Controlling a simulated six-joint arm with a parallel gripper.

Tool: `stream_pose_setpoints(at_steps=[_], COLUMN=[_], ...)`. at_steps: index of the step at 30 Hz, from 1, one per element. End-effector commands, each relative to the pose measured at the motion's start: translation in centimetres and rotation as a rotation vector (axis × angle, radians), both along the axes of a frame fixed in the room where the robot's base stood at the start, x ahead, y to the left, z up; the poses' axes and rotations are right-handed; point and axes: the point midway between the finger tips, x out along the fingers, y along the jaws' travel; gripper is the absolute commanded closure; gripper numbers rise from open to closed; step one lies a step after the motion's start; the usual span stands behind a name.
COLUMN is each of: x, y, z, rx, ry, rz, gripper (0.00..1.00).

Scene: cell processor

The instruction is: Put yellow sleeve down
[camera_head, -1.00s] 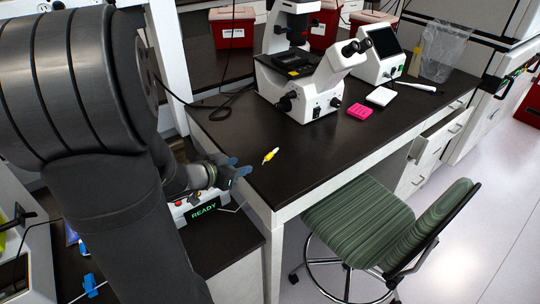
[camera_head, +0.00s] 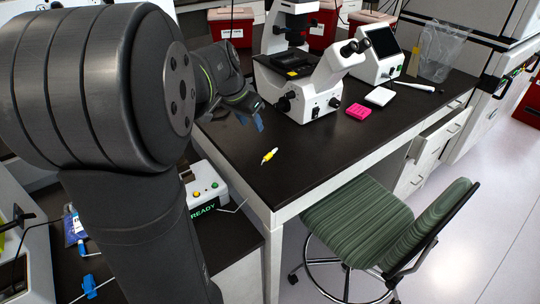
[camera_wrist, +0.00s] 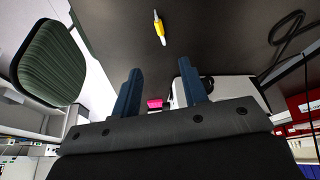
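The yellow sleeve (camera_head: 269,156) lies on the black bench top near its front left edge, with pale tips at both ends. It also shows in the wrist view (camera_wrist: 160,29), lying on the dark surface beyond my fingers. My gripper (camera_head: 252,119) is above the bench, behind the sleeve and apart from it, close to the microscope. In the wrist view my gripper (camera_wrist: 163,88) has its two blue fingers spread wide with nothing between them. Part of my arm hides the left of the head view.
A white microscope (camera_head: 312,88) stands right of my gripper. A pink rack (camera_head: 358,111) and a white block (camera_head: 381,96) lie farther right. A device reading READY (camera_head: 204,203) sits lower left. A green chair (camera_head: 365,228) stands at the front. Bench around the sleeve is clear.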

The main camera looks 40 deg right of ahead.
Motion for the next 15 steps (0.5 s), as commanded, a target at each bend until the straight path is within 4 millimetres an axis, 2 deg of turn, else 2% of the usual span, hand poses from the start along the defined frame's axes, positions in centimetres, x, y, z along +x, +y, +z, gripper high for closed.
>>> stream_pose_setpoints(at_steps=[4, 15], x=[0.3, 1.0], y=[-0.6, -3.5], z=[-1.5, -8.8], rx=[0.008, 0.008], ry=[-0.002, 0.0], rz=[0.007, 0.006], gripper=[0.6, 0.6])
